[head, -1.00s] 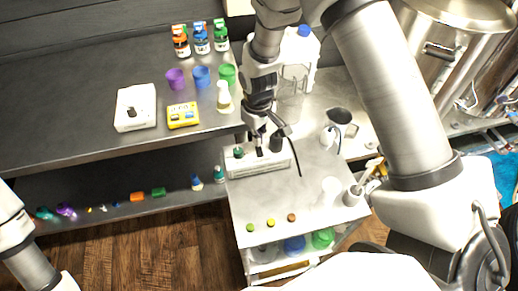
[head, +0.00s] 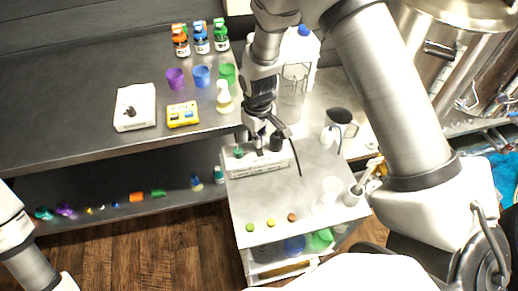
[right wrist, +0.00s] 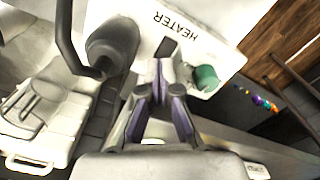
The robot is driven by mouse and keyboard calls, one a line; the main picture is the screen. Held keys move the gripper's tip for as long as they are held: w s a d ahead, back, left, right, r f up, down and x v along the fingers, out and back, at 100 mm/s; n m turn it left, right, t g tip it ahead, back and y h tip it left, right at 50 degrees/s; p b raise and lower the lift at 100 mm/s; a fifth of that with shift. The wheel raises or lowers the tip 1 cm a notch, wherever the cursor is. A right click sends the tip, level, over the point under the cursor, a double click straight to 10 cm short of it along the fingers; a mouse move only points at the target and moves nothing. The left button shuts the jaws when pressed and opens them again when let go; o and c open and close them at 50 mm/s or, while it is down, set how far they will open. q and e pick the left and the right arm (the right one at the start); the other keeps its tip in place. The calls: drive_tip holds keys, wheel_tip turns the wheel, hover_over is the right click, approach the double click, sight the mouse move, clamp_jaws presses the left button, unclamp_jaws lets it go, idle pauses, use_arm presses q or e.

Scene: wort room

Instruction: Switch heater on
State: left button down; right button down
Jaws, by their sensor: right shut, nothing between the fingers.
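The heater is a white box (head: 262,168) on the near metal cart. In the right wrist view its top (right wrist: 150,22) reads "HEATER" and bears a dark switch (right wrist: 166,47). A green-topped piece (head: 239,152) sits at its left end and a dark cylinder (head: 276,142) at its right end. My right gripper (head: 259,145) points down over the middle of the heater. In the right wrist view its fingers (right wrist: 166,66) are closed and empty, with the tips close to the switch. I cannot tell whether they touch it. My left gripper is out of view.
The cart top (head: 290,205) is mostly clear toward the front. A white device (head: 135,106) and a yellow device (head: 183,114) sit on the bench at left, near several cups and bottles.

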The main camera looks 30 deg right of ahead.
drive_tip(key=shift+f+b, duration=0.35)
drive_tip(key=shift+f, duration=0.4)
drive_tip(key=shift+s, duration=0.1)
wheel_tip(320, 180, up, 7)
drive_tip(key=p, duration=0.6)
drive_tip(key=shift+r+p, duration=0.1)
drive_tip(key=shift+p, duration=0.25)
